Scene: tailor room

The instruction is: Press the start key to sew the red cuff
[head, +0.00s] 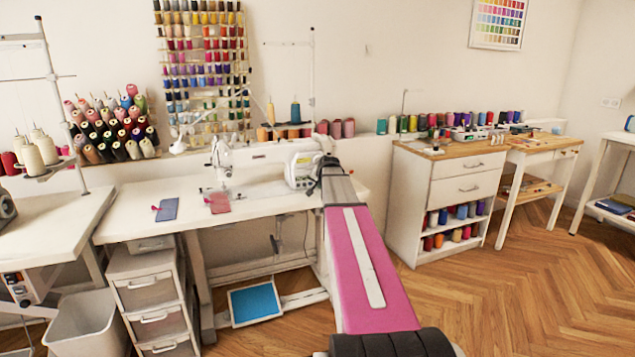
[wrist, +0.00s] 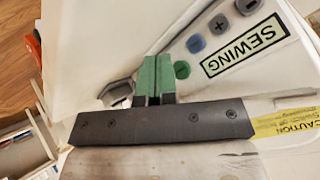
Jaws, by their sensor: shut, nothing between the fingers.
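The white sewing machine (head: 262,160) stands on its table, with a control panel (head: 302,170) at its right end. The red cuff (head: 217,203) lies flat below the needle end. In the wrist view the panel bears a green label reading SEWING (wrist: 243,45) and several round keys: a green key (wrist: 182,69), a blue key (wrist: 196,43), and a grey plus key (wrist: 220,23). My gripper (wrist: 156,60) is shut and empty, its green fingertips just left of the green key. I cannot tell whether they touch the panel. In the head view my gripper (head: 328,160) is beside the panel, partly hidden by my arm.
A blue piece of cloth (head: 166,209) lies left of the red cuff. A thread stand (head: 298,130) is behind the machine. A drawer unit (head: 155,300) and a blue pedal (head: 255,302) are below. A white cabinet (head: 455,190) stands right; open wooden floor is in front.

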